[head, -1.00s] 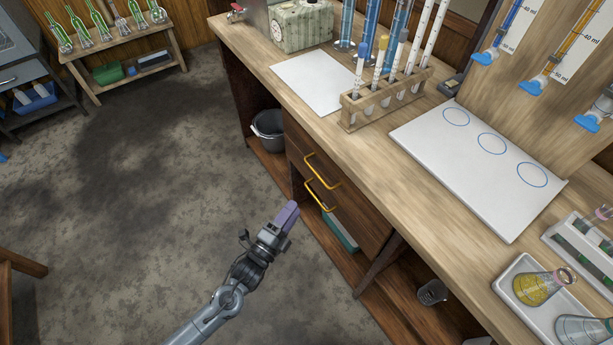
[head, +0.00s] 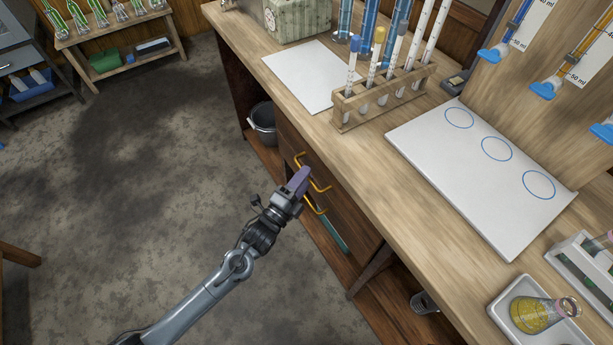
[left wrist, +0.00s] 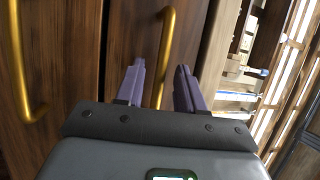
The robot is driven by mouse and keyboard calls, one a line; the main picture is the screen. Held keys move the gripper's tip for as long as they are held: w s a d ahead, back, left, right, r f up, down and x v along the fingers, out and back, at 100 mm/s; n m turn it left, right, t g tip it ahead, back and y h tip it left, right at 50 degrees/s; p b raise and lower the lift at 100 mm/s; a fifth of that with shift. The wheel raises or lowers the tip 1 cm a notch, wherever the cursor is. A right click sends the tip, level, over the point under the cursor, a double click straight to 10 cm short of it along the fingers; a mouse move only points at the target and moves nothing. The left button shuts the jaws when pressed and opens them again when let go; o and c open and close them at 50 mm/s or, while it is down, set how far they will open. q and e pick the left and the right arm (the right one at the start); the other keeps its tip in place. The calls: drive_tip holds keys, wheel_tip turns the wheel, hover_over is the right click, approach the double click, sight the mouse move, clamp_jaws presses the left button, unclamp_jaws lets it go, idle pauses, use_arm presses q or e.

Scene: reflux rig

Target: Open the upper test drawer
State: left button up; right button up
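The upper drawer (head: 345,203) is a dark brown wooden front under the bench top, closed, with a yellow bar handle (head: 320,188). Below it is a second yellow handle (head: 314,208) on the lower drawer. My left gripper (head: 300,178), with purple fingers, is at the upper handle and hides part of it. In the left wrist view the fingers (left wrist: 158,82) are apart, and the upper handle (left wrist: 167,45) shows in line with the gap between them; I cannot tell whether it lies fully between them. The lower handle (left wrist: 20,70) is at the left there. My right gripper is not in view.
The bench top (head: 355,165) overhangs the drawers and carries a test tube rack (head: 385,98), a white board (head: 480,160) and a tray with a yellow flask (head: 540,313). A dark bucket (head: 262,122) stands on the shelf left of the drawers. The floor in front is clear.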

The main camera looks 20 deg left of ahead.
use_arm(q)
drive_tip(key=shift+c, duration=0.2)
clamp_jaws()
drive_tip(key=shift+s, duration=0.1)
